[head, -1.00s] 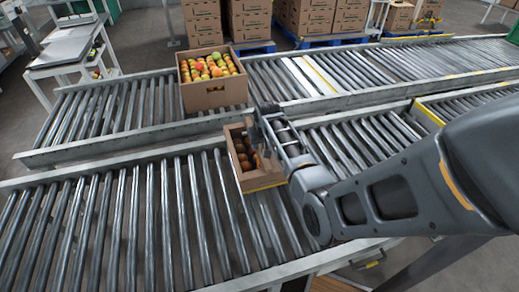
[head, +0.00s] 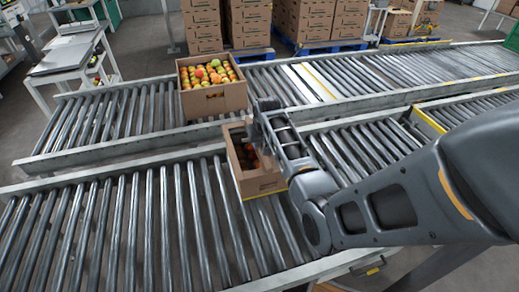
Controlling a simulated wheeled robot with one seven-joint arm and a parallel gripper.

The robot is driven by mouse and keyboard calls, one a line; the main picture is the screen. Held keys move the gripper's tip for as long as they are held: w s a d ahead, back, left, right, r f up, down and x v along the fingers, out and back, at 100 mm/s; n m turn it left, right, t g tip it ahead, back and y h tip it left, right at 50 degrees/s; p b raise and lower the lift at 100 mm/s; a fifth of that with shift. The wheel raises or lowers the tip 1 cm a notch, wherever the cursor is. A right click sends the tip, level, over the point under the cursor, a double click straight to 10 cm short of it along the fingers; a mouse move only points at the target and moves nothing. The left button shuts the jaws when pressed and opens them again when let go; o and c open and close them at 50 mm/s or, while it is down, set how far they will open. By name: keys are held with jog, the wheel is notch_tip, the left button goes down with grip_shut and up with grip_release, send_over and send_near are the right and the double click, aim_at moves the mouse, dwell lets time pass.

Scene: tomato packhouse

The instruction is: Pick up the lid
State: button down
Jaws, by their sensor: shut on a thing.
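My gripper (head: 262,118) is over the right side of an open cardboard box (head: 262,182) on the near roller conveyor. It is shut on a thin brownish piece, apparently the lid (head: 257,133), seen nearly edge-on and mostly hidden by the fingers. I cannot tell whether the lid still touches the box. Dark reddish round produce shows inside the box, partly hidden by my gripper.
A larger open box (head: 215,100) full of red, yellow and green tomatoes stands on the far conveyor (head: 125,115). The near conveyor (head: 110,225) is clear left of the small box. Stacked cartons (head: 320,18) stand on pallets behind.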

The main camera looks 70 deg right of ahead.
jog(key=s+d+r, duration=0.7)
jog(key=d, duration=0.2)
notch_tip(320, 180, up, 6)
jog(key=p, duration=0.6)
jog(key=shift+s+r, duration=0.25)
dwell(0.6)
